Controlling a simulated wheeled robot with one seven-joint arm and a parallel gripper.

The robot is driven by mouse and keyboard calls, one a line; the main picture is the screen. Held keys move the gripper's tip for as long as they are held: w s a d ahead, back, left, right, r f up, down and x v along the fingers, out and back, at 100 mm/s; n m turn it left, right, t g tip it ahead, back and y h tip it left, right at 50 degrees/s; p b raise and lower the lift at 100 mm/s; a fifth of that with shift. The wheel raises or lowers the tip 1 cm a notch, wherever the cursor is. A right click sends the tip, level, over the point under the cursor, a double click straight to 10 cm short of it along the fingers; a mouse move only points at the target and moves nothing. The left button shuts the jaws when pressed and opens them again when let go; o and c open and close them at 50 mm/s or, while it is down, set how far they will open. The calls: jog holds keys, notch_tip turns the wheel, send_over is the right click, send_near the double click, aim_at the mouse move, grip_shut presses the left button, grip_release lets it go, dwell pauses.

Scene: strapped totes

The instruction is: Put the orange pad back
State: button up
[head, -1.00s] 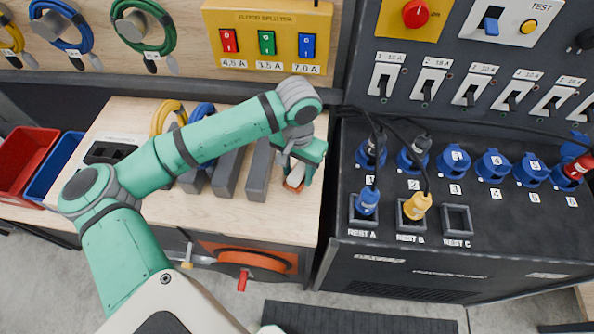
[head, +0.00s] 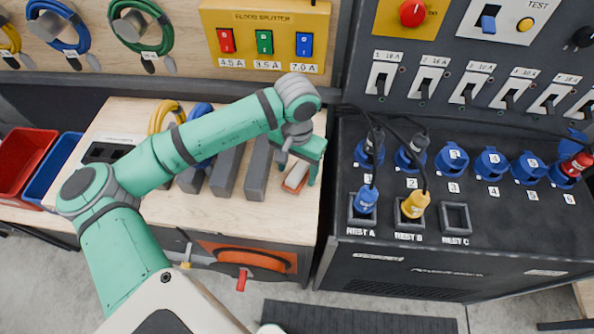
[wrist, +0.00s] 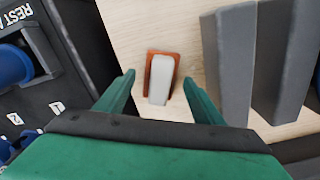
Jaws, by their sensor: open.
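The orange pad (head: 295,178) lies on the wooden bench top near its right edge, with a pale grey-white block along its top. In the wrist view the pad (wrist: 150,59) shows its orange-brown rim around the pale block. My gripper (head: 298,172) is open and empty above the pad. In the wrist view its two fingertips (wrist: 159,77) stand to the left and right of the pad, with bare wood showing between them and it.
Several grey upright blocks (head: 259,168) stand just left of the pad. A black panel with blue sockets (head: 452,158) and three rests, including the empty REST C (head: 456,219), is on the right. Red (head: 24,160) and blue bins stand at far left.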

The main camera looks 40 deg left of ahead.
aim_at(297, 172)
notch_tip(297, 172, up, 11)
jog(key=shift+s, duration=0.2)
jog(key=shift+a, duration=0.1)
jog(key=shift+w, duration=0.1)
dwell(0.5)
